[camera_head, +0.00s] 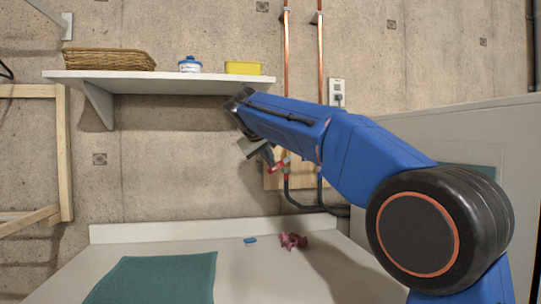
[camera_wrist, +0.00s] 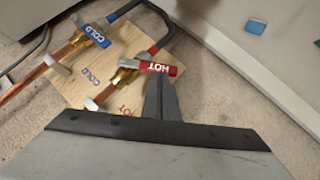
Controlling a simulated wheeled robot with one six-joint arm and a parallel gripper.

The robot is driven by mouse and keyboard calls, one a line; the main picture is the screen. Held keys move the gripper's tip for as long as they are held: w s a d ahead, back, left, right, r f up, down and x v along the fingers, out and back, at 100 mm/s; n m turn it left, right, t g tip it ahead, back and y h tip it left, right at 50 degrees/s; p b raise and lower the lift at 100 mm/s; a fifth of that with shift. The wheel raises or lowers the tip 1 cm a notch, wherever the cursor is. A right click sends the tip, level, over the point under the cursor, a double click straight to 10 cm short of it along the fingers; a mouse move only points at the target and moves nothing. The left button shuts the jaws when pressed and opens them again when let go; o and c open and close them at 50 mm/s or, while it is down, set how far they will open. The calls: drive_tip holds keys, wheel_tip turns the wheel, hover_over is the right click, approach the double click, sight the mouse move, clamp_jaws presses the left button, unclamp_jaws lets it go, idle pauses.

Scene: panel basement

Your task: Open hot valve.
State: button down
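The hot valve has a red lever handle marked HOT (camera_wrist: 158,68) on a brass body (camera_wrist: 124,78), mounted on a wooden board (camera_wrist: 75,85). In the wrist view the lever lies at an angle across the line of its copper pipe. In the head view the red handle (camera_head: 279,164) shows low on the wall, in front of the board. My gripper (camera_wrist: 162,82) has its grey fingers together, with the tips at the lever's lower edge in the wrist view. I cannot tell whether they touch it. In the head view my gripper (camera_head: 268,153) is just up and left of the handle.
The blue COLD lever (camera_wrist: 97,36) sits beside the hot valve. A white shelf (camera_head: 160,80) with a basket (camera_head: 108,59) is up and left. Below, a counter (camera_head: 240,265) holds a pink object (camera_head: 293,241), a blue block (camera_head: 250,241) and a green mat (camera_head: 155,278).

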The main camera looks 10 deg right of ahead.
drive_tip(key=f+n+h, duration=0.1)
drive_tip(key=f+h, duration=0.1)
drive_tip(key=h, duration=0.1)
drive_tip(key=shift+d+f+n+t, duration=0.2)
drive_tip(key=shift+f+n+t, duration=0.1)
drive_tip(key=shift+n, duration=0.1)
drive_tip(key=d+f+n+t+h, duration=0.1)
drive_tip(key=h, duration=0.1)
drive_tip(key=d+f+n+t+h, duration=0.1)
drive_tip(key=d+f+n, duration=0.1)
drive_tip(key=shift+f+h, duration=0.3)
drive_tip(key=shift+h, duration=0.1)
drive_tip(key=shift+d, duration=0.1)
idle(0.4)
